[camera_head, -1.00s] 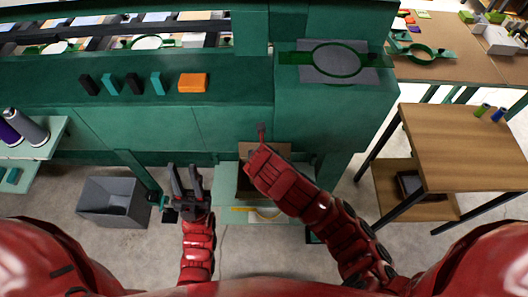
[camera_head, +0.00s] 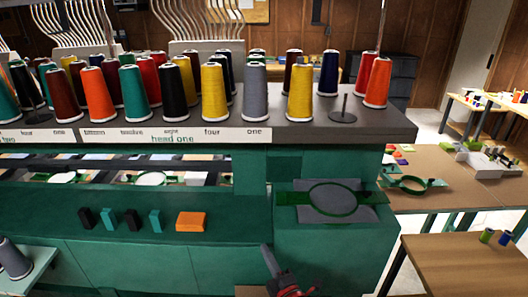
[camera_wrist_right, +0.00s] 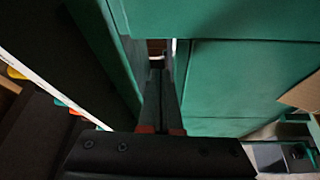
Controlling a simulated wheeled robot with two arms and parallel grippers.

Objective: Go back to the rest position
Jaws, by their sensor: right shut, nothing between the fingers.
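My right gripper (camera_head: 268,260) shows at the bottom edge of the head view, in front of the green machine body (camera_head: 330,255). Its dark fingers are together and empty. In the right wrist view the shut fingers (camera_wrist_right: 161,100) point toward green panels (camera_wrist_right: 245,75), with nothing between them. I cannot tell how far the tips are from the panels. My left gripper is out of the head view now.
Many-coloured thread cones (camera_head: 254,90) stand on the machine's top shelf. A hoop (camera_head: 333,197) lies on the green block. Small dark and teal blocks and an orange block (camera_head: 191,221) sit on the ledge. A wooden table (camera_head: 465,265) stands at right.

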